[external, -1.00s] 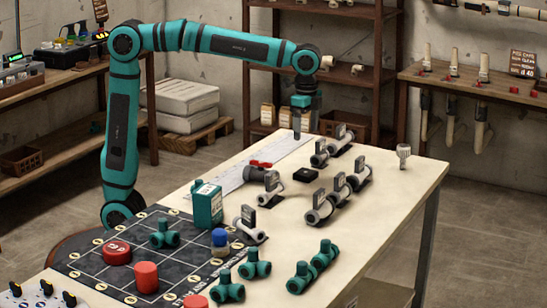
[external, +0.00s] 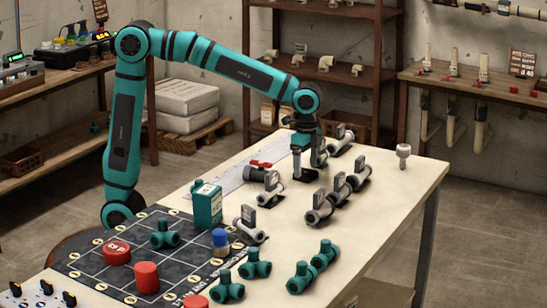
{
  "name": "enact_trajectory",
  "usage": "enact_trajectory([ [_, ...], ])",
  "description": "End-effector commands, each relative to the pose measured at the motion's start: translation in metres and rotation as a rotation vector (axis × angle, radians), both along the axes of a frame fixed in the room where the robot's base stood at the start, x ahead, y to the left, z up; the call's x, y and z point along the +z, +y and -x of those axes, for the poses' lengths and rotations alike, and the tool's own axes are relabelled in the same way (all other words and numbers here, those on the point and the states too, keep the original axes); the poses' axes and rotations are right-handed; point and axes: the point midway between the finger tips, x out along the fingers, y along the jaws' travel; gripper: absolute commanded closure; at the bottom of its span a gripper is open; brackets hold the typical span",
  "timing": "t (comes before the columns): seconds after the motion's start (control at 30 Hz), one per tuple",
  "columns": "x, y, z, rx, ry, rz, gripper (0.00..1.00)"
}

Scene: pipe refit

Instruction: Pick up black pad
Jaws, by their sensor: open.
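The black pad (external: 306,177) is a small, flat, dark square on the pale tabletop, among the grey pipe fittings. My gripper (external: 297,172) points straight down over it, with its fingertips at the pad. The fingers hide part of the pad. The gripper is open. I cannot tell whether the fingers touch the pad.
A grey fitting (external: 319,154) stands close behind my gripper, and others (external: 341,190) stand to the right. A red-handled valve (external: 260,166) lies to the left. A teal box (external: 207,205) stands by the dark grid mat (external: 110,259).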

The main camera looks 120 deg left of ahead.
Motion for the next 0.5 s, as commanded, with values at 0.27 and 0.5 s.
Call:
enact_trajectory([
  [0.27, -0.018, 0.0, 0.0, 0.0, -0.001, -0.001, 0.2],
  [0.5, -0.018, 0.0, 0.0, 0.0, -0.001, 0.0, 0.46],
])
